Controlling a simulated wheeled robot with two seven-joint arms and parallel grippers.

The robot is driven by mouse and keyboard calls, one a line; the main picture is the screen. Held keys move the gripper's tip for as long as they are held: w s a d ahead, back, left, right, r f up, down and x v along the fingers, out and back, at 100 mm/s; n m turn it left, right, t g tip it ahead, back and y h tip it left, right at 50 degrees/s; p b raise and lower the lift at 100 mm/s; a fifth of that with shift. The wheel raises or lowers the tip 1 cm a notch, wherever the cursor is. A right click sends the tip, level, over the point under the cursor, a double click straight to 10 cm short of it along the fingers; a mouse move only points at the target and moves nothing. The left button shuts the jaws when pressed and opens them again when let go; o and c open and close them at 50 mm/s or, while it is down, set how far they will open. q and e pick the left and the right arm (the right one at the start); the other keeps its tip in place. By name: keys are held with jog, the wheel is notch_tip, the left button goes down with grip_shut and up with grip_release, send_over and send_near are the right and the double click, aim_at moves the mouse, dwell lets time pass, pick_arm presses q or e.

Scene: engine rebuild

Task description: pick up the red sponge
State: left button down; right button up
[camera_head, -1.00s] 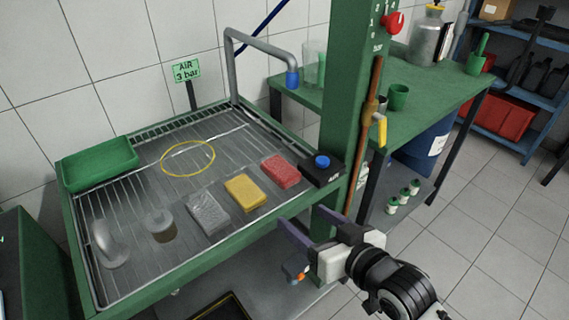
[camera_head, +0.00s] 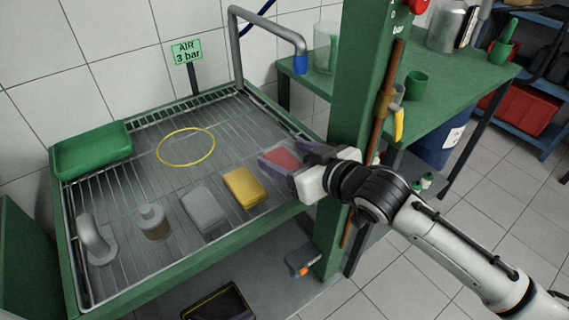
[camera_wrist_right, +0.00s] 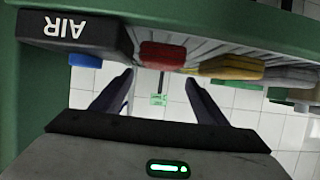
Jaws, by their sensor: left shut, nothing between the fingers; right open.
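The red sponge (camera_head: 283,158) lies on the wire-rack bench at the right end of a row, partly hidden by my right gripper. My right gripper (camera_head: 277,152) is open and empty, its dark fingers at the sponge, one on either side of it in the head view. In the right wrist view the red sponge (camera_wrist_right: 162,55) shows just beyond the open fingertips (camera_wrist_right: 158,76), roughly between them. I cannot tell whether a finger touches it. My left gripper cannot be made out.
A yellow sponge (camera_head: 244,187) and a grey block (camera_head: 204,208) lie left of it. A black AIR box (camera_wrist_right: 75,32) with a blue button stands close beside the red sponge. The green post (camera_head: 352,120) rises near my right arm.

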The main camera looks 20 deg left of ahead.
aim_at(275, 152)
jog(key=x, duration=0.3)
jog(key=shift+w+f, duration=0.2)
jog(key=shift+f, duration=0.2)
jog(key=shift+w+a+f, duration=0.25)
jog(key=shift+w+a, duration=0.1)
jog(key=shift+a, duration=0.15)
jog(key=c, duration=1.1)
jog(key=shift+c, duration=0.2)
